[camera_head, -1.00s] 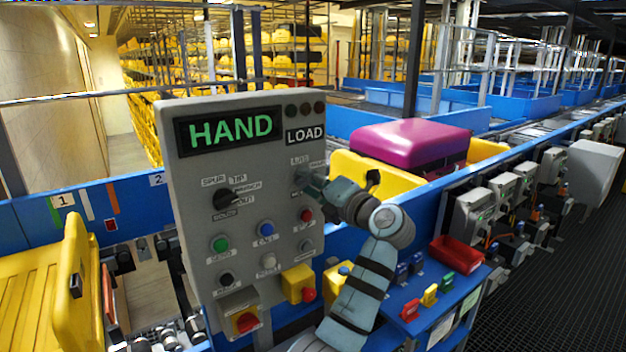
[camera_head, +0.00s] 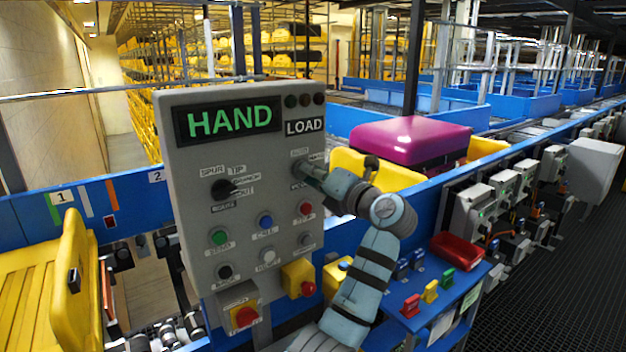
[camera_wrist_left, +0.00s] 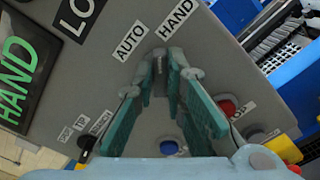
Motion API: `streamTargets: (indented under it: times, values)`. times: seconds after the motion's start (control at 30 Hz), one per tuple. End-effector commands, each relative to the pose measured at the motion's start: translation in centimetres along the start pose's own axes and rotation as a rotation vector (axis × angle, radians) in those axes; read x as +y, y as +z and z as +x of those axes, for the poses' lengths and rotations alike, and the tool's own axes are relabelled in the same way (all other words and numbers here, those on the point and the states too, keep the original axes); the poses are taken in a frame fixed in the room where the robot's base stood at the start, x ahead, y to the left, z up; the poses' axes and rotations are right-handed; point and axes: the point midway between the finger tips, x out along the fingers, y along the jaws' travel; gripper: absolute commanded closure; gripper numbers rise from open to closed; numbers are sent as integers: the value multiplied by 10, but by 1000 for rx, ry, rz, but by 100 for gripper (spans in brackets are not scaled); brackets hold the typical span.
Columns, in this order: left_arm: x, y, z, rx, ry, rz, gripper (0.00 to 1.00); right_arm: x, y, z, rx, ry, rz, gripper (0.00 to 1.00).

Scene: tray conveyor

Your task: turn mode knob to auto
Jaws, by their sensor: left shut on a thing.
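The grey control panel (camera_head: 255,240) stands upright with a display (camera_head: 229,121) reading green HAND and a LOAD sign beside it. The mode knob is at the panel's upper right, mostly hidden by my left gripper (camera_head: 304,169). In the left wrist view, the fingers of my left gripper (camera_wrist_left: 161,64) are closed around the grey knob (camera_wrist_left: 160,66). The AUTO label (camera_wrist_left: 130,40) and HAND label (camera_wrist_left: 175,19) sit just above it on the panel. The knob's exact pointing direction is hard to tell. My right gripper is not in view.
Another black selector (camera_head: 224,189) is left of the gripper. Several push buttons and a red rotary switch (camera_head: 244,317) are below. A purple case (camera_head: 411,141) in a yellow tray lies behind my arm. A red bin (camera_head: 455,251) stands at right.

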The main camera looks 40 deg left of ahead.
Motion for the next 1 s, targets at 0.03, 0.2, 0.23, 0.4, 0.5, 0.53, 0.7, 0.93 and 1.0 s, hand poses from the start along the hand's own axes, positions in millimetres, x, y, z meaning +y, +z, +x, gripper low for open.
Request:
streamTargets:
  times: [0.03,0.2,0.23,0.4,0.5,0.53,0.7,0.93,1.0]
  values:
    - [-2,-2,0,-3,3,-38,100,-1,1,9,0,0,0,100]
    - [-2,-2,0,-5,3,-192,100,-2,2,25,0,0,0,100]
    - [-1,-2,0,-5,3,-222,100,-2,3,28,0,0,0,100]
    - [0,-2,0,-5,2,-384,100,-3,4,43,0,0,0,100]
    - [0,-2,0,-5,2,-477,100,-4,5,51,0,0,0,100]
    - [0,-2,0,-5,2,-504,100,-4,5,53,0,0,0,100]
    - [2,-2,0,-4,2,-645,100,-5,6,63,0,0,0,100]
    - [3,-2,0,-4,2,-786,100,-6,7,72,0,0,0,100]
    - [3,-2,0,-4,1,-815,100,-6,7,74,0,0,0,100]
